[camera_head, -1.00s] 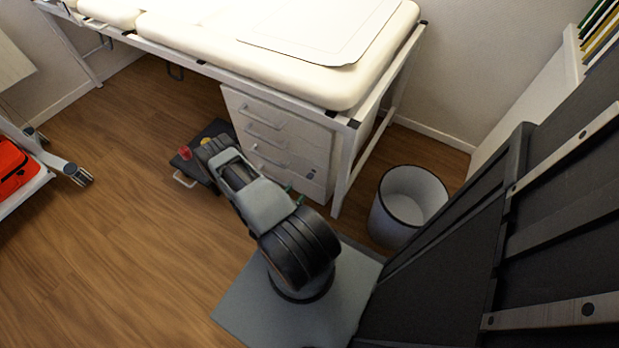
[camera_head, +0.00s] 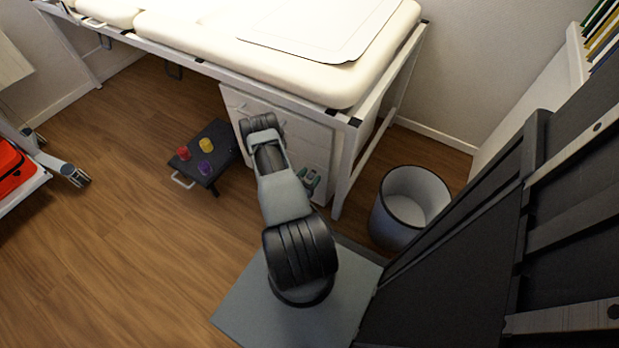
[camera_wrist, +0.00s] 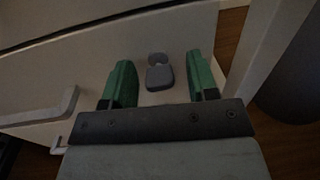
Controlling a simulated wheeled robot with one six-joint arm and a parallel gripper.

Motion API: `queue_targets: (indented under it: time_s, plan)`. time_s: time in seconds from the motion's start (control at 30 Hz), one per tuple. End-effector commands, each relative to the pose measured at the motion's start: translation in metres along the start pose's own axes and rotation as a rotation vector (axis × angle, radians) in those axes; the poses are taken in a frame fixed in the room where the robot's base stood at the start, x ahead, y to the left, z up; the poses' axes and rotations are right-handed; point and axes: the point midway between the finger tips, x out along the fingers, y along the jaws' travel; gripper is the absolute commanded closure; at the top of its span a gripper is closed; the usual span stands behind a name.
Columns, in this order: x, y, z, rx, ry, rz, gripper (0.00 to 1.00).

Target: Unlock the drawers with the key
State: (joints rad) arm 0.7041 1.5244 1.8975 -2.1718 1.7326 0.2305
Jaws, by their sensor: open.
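The white drawer unit (camera_head: 318,143) stands under the bed, its front partly hidden by my arm. In the wrist view its pale front (camera_wrist: 130,50) fills much of the picture, with a grey handle (camera_wrist: 50,108) at left. A small grey two-part piece (camera_wrist: 159,77) shows against the front; I cannot tell key from lock in it. My gripper (camera_wrist: 160,85) is open, its green fingers on either side of this piece. Contact is not clear. My gripper also shows in the head view (camera_head: 308,178), low beside the drawer front.
A low dark stand (camera_head: 222,137) left of the drawers holds red (camera_head: 184,153), yellow (camera_head: 207,143) and purple (camera_head: 205,169) pieces. A white bed leg (camera_head: 343,170) and a bin (camera_head: 410,203) stand close at right. Floor at left is open.

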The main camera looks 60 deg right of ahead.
Motion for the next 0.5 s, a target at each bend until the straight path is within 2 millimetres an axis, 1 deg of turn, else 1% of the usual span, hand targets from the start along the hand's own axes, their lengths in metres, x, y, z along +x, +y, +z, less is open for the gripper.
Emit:
queue_targets:
  time_s: [0.07,0.1,0.5]
  plan:
    - [-0.0001,0.0000,0.0000,0.000,0.000,0.000,0.47]
    - [-0.0001,0.0000,0.0000,0.000,0.000,0.000,0.48]
    - [-0.0003,-0.0002,-0.0001,0.000,0.000,-0.001,0.87]
